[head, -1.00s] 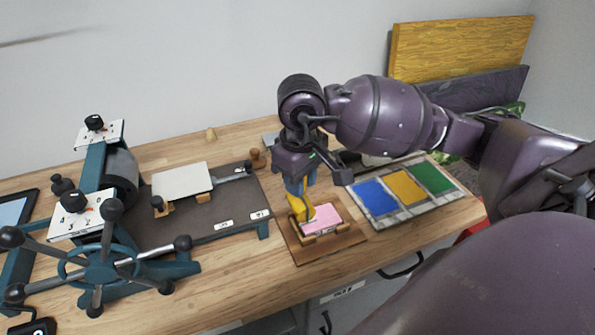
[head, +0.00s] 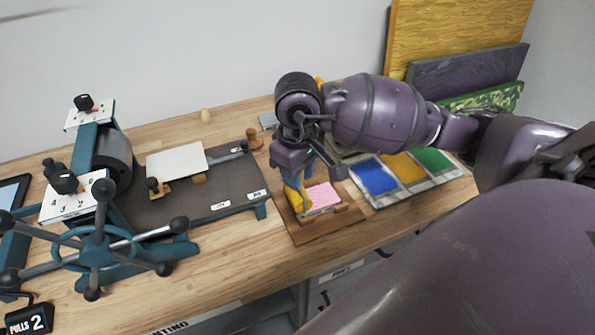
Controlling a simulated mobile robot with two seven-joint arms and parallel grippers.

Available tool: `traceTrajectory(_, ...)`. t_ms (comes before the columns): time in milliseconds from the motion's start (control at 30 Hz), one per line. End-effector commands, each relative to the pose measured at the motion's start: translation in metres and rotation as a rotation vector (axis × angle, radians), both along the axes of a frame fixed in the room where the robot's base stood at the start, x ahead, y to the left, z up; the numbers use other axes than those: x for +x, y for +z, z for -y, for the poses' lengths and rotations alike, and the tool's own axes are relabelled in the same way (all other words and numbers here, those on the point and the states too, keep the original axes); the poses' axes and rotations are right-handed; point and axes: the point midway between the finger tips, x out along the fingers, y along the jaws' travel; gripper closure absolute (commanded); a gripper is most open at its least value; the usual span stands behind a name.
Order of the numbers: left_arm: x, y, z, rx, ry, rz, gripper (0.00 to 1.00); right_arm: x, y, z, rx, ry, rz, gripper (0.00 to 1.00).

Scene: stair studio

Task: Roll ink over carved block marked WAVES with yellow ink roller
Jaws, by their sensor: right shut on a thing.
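My right gripper (head: 296,183) is shut on the yellow ink roller (head: 293,198), which points down at the left part of a pink carved block (head: 322,198). The gripper and roller hide part of the block, and any marking on it is too small to read. I cannot tell whether the roller touches the block. The block lies in a brown wooden holder (head: 320,227) on the table. My left gripper is out of view.
An ink slab (head: 402,189) with blue, yellow and green patches lies right of the holder. A teal press (head: 95,180) with a spoked wheel and a dark bed (head: 190,205) stands at left. Bare tabletop (head: 215,290) lies in front. Large coloured panels (head: 455,45) lean at the back right.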

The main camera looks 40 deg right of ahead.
Motion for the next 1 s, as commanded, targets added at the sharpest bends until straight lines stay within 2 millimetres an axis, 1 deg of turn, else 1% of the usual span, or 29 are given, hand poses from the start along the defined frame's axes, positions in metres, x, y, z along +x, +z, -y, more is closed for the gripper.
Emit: traceTrajectory(1000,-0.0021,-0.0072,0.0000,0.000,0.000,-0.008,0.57,0.0000,-0.0051,0.0001,-0.001,0.000,0.001,0.93)
